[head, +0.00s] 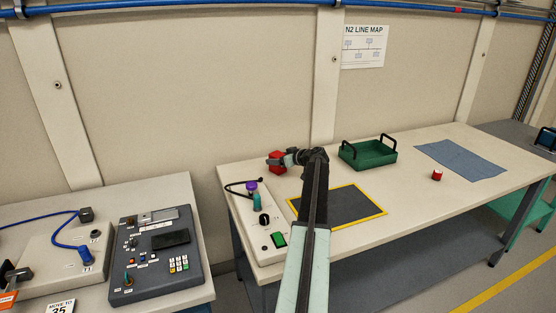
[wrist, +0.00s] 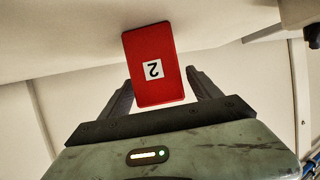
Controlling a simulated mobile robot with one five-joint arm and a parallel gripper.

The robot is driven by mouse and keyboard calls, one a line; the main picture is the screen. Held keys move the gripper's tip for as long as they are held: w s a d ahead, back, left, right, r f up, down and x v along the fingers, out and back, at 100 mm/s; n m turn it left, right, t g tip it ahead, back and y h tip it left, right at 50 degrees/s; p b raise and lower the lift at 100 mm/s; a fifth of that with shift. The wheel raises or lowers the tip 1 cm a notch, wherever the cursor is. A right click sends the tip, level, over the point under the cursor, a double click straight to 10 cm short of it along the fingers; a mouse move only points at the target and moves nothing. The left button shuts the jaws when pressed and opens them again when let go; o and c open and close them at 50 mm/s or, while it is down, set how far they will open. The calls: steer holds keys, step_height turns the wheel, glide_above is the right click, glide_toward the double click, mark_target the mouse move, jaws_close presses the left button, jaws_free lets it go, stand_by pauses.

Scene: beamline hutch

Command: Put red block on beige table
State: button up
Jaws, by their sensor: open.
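The red block (head: 277,160) is near the back left of the beige table (head: 400,205) in the head view. In the wrist view the red block (wrist: 155,65) shows a white label with a 2. It appears to rest on the pale tabletop, which fills the top of that view. My gripper (head: 284,159) is open. In the wrist view my gripper's fingers (wrist: 160,88) stand on either side of the block, with a gap visible on the right. Whether the left finger touches the block I cannot tell.
A control panel (head: 267,246) with knobs is at the table's left end. A yellow-edged dark mat (head: 345,206), a green tray (head: 368,158) with black handles, a small red-and-white item (head: 437,175) and a blue cloth (head: 460,160) lie rightward. A grey console (head: 155,265) stands on the left bench.

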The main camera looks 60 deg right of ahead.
steer(key=p+v, duration=0.4)
steer(key=v, duration=0.8)
steer(key=shift+a, duration=0.1)
